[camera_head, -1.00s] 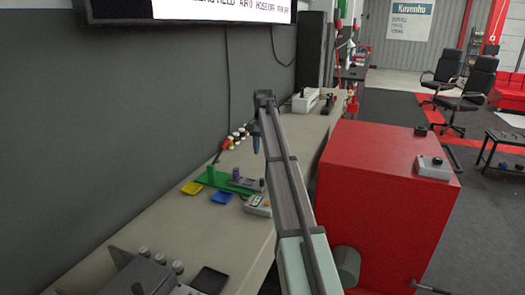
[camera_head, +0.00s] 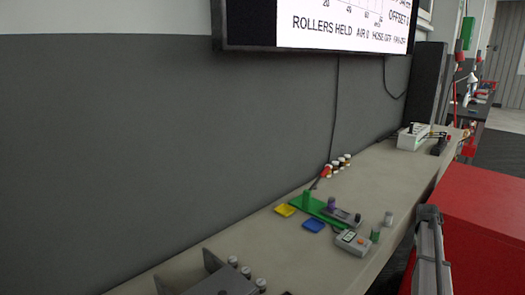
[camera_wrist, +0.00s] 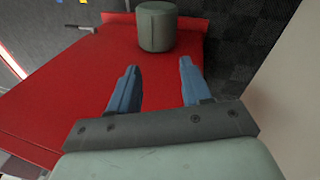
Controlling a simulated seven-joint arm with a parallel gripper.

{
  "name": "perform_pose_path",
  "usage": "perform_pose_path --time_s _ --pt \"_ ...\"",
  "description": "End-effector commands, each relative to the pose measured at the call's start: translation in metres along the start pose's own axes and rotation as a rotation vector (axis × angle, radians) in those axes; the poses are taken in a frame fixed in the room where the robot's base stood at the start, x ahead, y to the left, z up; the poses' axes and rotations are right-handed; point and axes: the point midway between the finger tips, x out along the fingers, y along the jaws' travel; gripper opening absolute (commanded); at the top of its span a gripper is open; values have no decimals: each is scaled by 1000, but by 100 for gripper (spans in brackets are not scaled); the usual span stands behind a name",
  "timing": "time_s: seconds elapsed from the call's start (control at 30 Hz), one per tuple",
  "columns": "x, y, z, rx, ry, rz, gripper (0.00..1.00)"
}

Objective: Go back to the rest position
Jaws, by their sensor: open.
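My gripper (camera_wrist: 160,78) shows in the wrist view with its two blue fingers apart and nothing between them. It is over or beside the red cabinet (camera_wrist: 75,95), whose distance below I cannot tell. A grey-green cylinder (camera_wrist: 157,27) stands out beyond the fingertips. In the head view only part of my arm shows at the lower right, in front of the red cabinet (camera_head: 490,225); the fingers are hidden there.
A long bench (camera_head: 225,240) runs along the grey wall. It holds a green block (camera_head: 307,203), a yellow tray (camera_head: 285,210), a blue tray (camera_head: 313,225), a grey controller (camera_head: 353,242) and a white box (camera_head: 412,136). A screen (camera_head: 320,27) hangs above.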

Motion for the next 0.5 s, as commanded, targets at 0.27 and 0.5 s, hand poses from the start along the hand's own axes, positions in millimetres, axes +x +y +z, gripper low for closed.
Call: perform_pose_path --time_s 0.27,0.5 --pt "110 5 66 -137 -42 40 48" --pt "175 -54 138 -239 -97 13 48"
